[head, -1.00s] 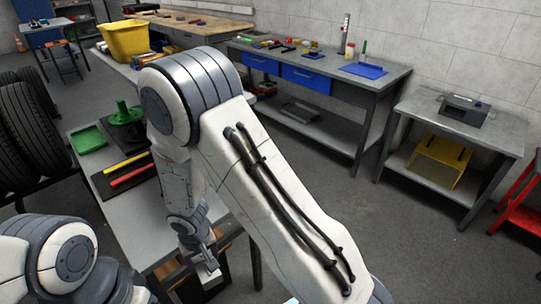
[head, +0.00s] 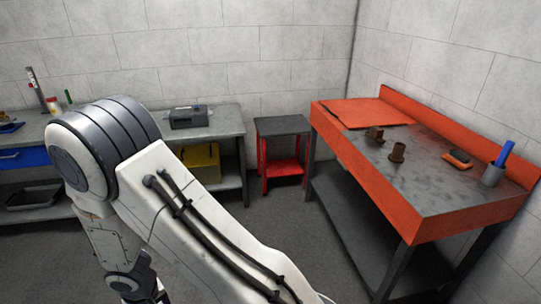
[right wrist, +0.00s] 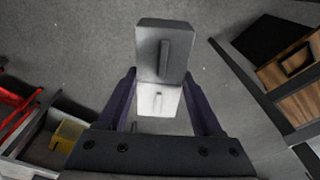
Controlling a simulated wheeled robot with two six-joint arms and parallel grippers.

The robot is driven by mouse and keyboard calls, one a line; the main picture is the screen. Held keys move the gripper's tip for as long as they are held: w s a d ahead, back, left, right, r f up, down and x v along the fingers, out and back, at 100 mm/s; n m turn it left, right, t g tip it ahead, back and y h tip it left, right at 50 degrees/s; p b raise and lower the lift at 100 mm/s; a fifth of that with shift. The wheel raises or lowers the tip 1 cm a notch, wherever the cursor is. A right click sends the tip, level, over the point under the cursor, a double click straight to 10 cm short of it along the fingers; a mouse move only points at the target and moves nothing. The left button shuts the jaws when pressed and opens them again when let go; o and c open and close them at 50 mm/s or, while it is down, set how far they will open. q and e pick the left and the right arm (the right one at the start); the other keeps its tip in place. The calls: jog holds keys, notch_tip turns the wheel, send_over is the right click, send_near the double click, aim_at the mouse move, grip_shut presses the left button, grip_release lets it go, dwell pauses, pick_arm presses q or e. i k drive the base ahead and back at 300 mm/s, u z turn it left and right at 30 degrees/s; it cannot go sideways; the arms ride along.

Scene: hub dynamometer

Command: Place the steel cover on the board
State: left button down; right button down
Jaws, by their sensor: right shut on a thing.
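In the right wrist view the steel cover (right wrist: 178,62) is a light grey rectangular piece with a raised narrow bar on its face. My right gripper (right wrist: 159,98) is shut on it, one dark finger on each side, and holds it above the grey floor. In the head view my right arm crosses the lower left, and the cover does not show there. My left gripper is not in view. I cannot pick out the board for certain in either view.
An orange workbench (head: 394,210) with small brown parts and a blue-handled tool in a cup stands at the right. A small red stand (head: 284,169) and a grey table (head: 228,122) line the back wall. A wooden piece (right wrist: 296,83) lies right in the wrist view.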

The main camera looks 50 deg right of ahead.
aim_at(420, 161)
jog(key=z, duration=0.5)
jog(key=i, duration=1.85)
jog(key=z, duration=1.2)
